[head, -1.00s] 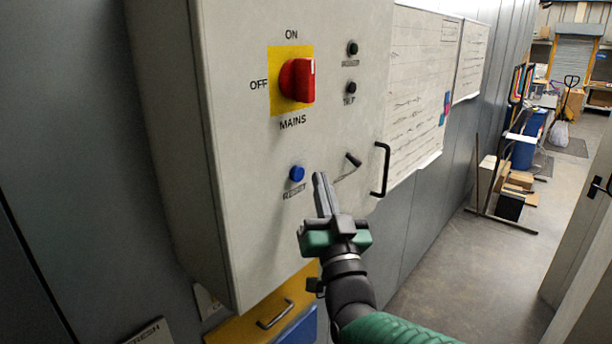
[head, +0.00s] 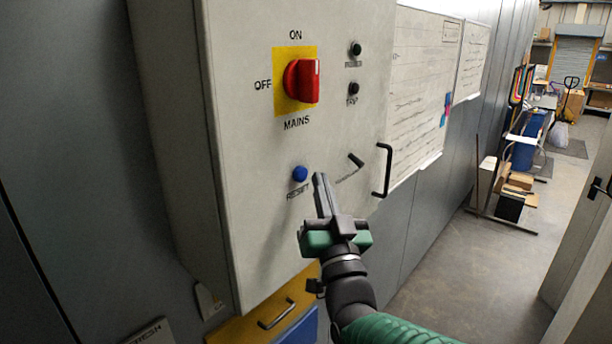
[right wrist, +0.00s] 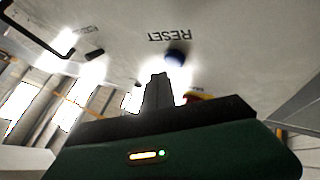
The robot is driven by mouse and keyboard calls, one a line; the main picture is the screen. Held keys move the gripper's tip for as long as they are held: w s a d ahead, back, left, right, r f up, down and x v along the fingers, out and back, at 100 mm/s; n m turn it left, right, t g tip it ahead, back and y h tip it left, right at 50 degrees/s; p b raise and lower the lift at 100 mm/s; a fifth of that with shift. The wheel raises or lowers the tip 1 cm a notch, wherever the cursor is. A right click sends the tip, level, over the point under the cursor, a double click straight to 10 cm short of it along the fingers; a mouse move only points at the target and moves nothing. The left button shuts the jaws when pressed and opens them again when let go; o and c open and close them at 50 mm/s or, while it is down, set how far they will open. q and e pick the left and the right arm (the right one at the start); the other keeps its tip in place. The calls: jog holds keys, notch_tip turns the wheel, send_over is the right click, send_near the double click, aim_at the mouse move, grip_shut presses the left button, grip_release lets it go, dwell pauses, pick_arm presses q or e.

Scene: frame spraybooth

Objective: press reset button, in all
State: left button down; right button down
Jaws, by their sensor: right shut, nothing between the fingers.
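The blue reset button (head: 300,174) is on the lower front of the grey control cabinet (head: 250,215), above the label RESET. My right gripper (head: 319,177) is shut and empty, its fingertips just right of the button in the head view. In the right wrist view the button (right wrist: 175,57) lies just beyond the closed fingertips (right wrist: 159,77), slightly to their right. I cannot tell whether the fingertips touch the panel. My left gripper is not in view.
A red mains switch (head: 301,81) on a yellow plate sits above the button. Two small dark lamps, a small black lever (head: 355,160) and a black door handle (head: 383,170) are on the same panel. A yellow drawer front (head: 245,325) is below. Open floor lies to the right.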

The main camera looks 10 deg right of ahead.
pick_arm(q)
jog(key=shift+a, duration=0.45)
pick_arm(e)
jog(key=shift+a, duration=0.55)
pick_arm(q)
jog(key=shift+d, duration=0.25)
pick_arm(e)
jog(key=shift+d, duration=0.3)
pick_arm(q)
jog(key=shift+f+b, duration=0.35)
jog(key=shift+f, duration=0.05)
pick_arm(e)
jog(key=shift+w+a+r, duration=0.1)
jog(key=shift+w+a, duration=0.2)
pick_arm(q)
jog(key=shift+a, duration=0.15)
pick_arm(e)
jog(key=shift+a, duration=0.15)
